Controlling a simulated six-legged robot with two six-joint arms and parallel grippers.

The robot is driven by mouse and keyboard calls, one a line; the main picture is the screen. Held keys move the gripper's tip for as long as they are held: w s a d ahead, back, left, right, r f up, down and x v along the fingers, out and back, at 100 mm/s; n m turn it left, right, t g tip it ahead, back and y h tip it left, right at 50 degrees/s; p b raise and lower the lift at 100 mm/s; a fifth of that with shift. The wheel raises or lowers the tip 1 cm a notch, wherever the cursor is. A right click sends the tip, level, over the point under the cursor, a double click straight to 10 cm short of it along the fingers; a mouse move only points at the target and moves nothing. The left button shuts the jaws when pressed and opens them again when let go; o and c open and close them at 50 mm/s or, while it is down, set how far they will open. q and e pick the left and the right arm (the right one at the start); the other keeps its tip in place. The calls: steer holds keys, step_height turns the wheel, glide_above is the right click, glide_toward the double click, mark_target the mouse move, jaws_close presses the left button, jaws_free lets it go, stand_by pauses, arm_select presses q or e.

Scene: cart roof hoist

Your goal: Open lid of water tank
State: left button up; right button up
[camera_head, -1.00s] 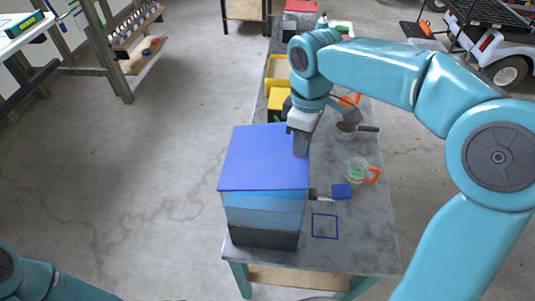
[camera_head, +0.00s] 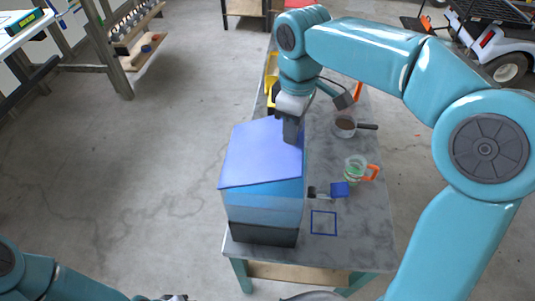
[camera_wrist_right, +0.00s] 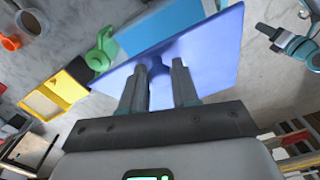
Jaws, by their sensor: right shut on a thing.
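The water tank (camera_head: 263,208) is a box with light-blue walls and a dark base, standing on the grey table. Its flat blue lid (camera_head: 255,155) lies over the top and looks slightly tilted, higher toward the back right. My right gripper (camera_head: 291,130) is at the lid's back right part. In the right wrist view its fingers (camera_wrist_right: 160,80) are closed on a part of the lid (camera_wrist_right: 205,55), and the tank wall (camera_wrist_right: 165,25) shows beyond. My left arm shows at the bottom left of the head view; its fingertips cannot be made out.
A yellow bin (camera_wrist_right: 60,95) stands behind.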

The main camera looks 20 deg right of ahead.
steer(key=shift+o, duration=0.5)
steer(key=shift+w+a+r, duration=0.35)
steer(key=shift+a+r, duration=0.35)
steer(key=shift+r, duration=0.1)
steer(key=shift+w+a+r, duration=0.3)
steer(key=shift+a+r, duration=0.4)
steer(key=shift+r, duration=0.05)
steer(key=shift+o, duration=0.3)
steer(key=shift+w+a+r, duration=0.5)
steer(key=shift+a+r, duration=0.15)
steer(key=shift+a, duration=0.15)
steer(key=shift+w+a+r, duration=0.45)
steer(key=shift+a+r, duration=0.15)
steer(key=shift+a, duration=0.15)
steer(key=shift+w+a+r, duration=0.3)
steer(key=shift+a, duration=0.25)
steer(key=shift+w+a+r, duration=0.3)
steer(key=shift+w+a, duration=0.05)
steer(key=shift+a, duration=0.2)
steer(key=shift+w+a+r, duration=0.3)
steer(key=shift+a, duration=0.25)
